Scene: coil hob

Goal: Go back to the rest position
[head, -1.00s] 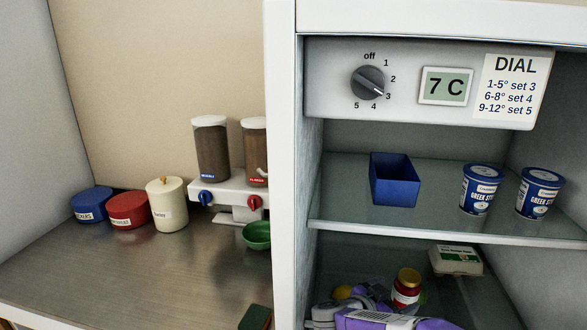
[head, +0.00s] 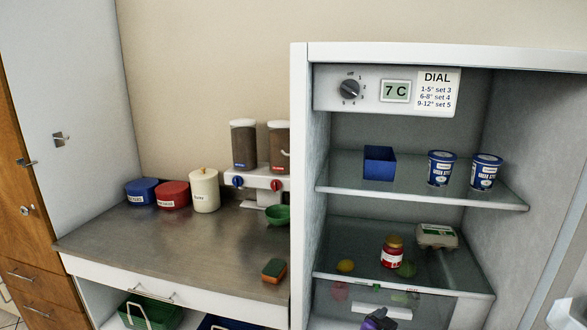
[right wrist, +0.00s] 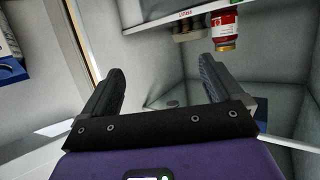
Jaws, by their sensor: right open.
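My right gripper (right wrist: 160,85) is open and empty in the right wrist view, its two dark fingers apart with nothing between them. In the head view only a small purple and dark part of my arm shows at the bottom, in front of the fridge's lower drawer (head: 385,296). The fridge dial (head: 349,89) sits on the panel at the top, beside a display (head: 395,91) that reads 7 C. My left gripper is not in view.
A blue bin (head: 379,163) and two yogurt tubs (head: 441,168) stand on the upper shelf. A red-labelled jar (head: 392,252), an egg carton (head: 437,236) and a lemon (head: 345,266) are on the lower shelf. Left is a steel counter (head: 170,245) with canisters and a sponge (head: 273,270).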

